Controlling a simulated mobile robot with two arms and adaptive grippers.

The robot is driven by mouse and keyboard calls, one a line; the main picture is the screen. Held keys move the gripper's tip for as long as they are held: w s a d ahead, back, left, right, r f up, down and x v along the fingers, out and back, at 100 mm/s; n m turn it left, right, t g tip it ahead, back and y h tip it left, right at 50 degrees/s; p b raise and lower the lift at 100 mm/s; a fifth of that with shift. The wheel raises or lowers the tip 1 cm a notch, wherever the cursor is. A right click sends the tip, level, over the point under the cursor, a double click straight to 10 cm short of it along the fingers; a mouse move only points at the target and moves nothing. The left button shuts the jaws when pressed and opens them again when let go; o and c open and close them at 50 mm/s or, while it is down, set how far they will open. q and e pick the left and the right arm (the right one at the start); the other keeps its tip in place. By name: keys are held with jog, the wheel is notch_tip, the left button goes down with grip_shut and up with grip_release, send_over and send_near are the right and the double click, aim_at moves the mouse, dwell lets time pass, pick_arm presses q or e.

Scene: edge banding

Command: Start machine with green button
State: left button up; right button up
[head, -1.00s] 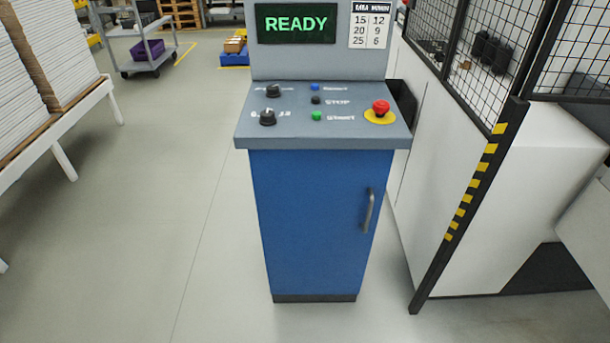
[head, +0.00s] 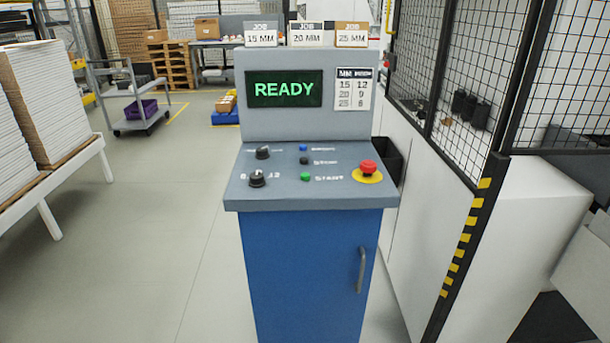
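The green button (head: 306,177) sits on the sloped grey panel of the blue control console (head: 310,270), beside the label START. A black button (head: 304,161) and a blue button (head: 303,147) are in line above it. A red mushroom button (head: 368,168) on a yellow base is to its right. Two black knobs are to the left, the lower one (head: 257,178) and the upper one (head: 263,152). The screen (head: 285,89) reads READY in green. Neither of my grippers is in the head view.
A caged white machine (head: 480,220) with a black and yellow striped post (head: 465,240) stands close on the right. Stacked white boards (head: 60,95) lie on a bench at left. Job cards (head: 305,34) stand atop the console. The floor left of the console is clear.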

jog(key=shift+d, duration=0.25)
grip_shut()
dwell(0.4)
jog(key=shift+a, duration=0.1)
dwell(0.8)
